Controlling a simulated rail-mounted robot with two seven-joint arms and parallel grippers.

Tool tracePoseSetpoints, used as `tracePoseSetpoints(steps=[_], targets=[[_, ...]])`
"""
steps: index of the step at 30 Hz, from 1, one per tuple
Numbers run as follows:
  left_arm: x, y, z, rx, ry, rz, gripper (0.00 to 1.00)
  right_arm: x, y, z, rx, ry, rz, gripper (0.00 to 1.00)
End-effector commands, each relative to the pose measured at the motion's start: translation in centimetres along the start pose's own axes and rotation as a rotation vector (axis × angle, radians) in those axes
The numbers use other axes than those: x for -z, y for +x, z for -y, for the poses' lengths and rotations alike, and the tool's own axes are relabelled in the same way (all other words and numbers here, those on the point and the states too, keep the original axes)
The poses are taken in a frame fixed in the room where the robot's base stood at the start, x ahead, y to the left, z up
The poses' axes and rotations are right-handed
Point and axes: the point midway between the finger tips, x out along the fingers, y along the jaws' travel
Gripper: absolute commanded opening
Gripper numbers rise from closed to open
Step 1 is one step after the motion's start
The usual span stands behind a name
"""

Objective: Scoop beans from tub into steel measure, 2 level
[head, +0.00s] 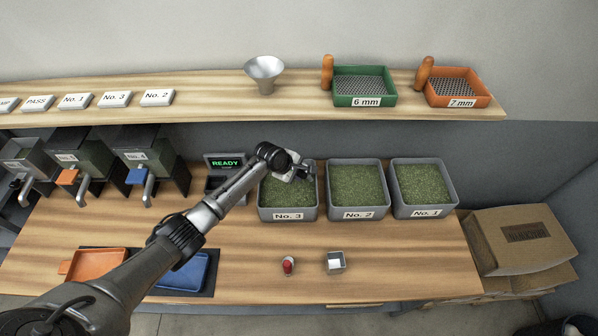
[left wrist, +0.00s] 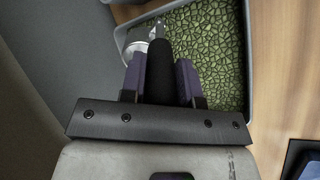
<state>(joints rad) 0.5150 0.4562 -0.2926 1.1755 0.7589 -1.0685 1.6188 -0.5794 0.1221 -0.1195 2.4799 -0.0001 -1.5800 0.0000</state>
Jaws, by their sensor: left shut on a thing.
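My left gripper (head: 306,174) is over the grey tub labelled No. 3 (head: 289,214), which holds green beans. In the left wrist view the left gripper (left wrist: 160,80) is shut on the dark handle of a scoop (left wrist: 160,82). The scoop's pale metal end shows just beyond the handle, at the beans; how much it holds cannot be told. My right gripper is in neither view.
Tubs No. 2 (head: 358,213) and No. 1 (head: 425,211) stand to the right. A small red object (head: 288,265) lies left of the measure. An orange tray (head: 97,264) and a blue tray (head: 187,272) are at front left. A shelf (head: 215,98) runs behind.

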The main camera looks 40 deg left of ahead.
Motion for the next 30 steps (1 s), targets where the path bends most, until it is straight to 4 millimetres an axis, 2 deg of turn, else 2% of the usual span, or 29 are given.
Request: tracePoseSetpoints(steps=[1,30], targets=[[0.2,0.5,0.4,-0.009,0.001,0.004,0.00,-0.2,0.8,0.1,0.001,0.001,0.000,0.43],[2.2,4.4,4.4,-0.110,0.002,0.055,0.00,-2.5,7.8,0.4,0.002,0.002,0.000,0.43]])
